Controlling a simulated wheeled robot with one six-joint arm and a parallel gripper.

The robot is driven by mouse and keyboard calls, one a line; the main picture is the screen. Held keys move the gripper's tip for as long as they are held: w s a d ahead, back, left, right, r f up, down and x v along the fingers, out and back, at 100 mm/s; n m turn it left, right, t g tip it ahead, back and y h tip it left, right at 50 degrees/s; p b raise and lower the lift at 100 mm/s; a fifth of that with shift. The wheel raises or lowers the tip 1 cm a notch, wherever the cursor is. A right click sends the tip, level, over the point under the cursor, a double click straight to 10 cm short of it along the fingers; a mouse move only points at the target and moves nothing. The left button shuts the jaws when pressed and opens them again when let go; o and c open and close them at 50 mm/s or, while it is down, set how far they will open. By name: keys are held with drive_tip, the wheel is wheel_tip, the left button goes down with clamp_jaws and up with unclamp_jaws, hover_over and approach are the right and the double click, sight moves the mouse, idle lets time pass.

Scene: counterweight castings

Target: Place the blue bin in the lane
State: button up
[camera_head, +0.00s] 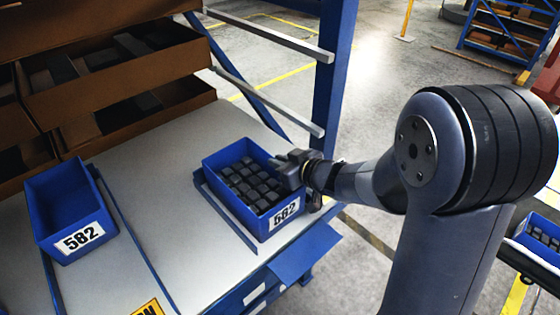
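A blue bin (232,212) labelled 562, filled with dark block-shaped castings (248,182), sits at the right side of the grey shelf surface (165,175). It looks upright, beside a short blue rail (213,201) on its left. My gripper (291,168) is at the bin's right wall, reaching in from the right. Its fingers overlap the rim, and whether they close on it is too small to tell. A second blue bin (52,228), labelled 582 and apparently empty, stands at the left. A long blue rail (128,232) runs just right of it.
Brown boxes (120,62) with dark contents stand behind the shelf surface. A blue post (334,75) and grey bars (262,100) rise behind my gripper. Another filled blue bin (524,236) is at the right edge. The surface between the two shelf bins is clear.

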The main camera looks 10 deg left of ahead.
drive_tip(key=shift+o, duration=1.2)
drive_tip(key=shift+r, duration=0.15)
drive_tip(key=p+v, duration=0.1)
drive_tip(key=v, duration=1.1)
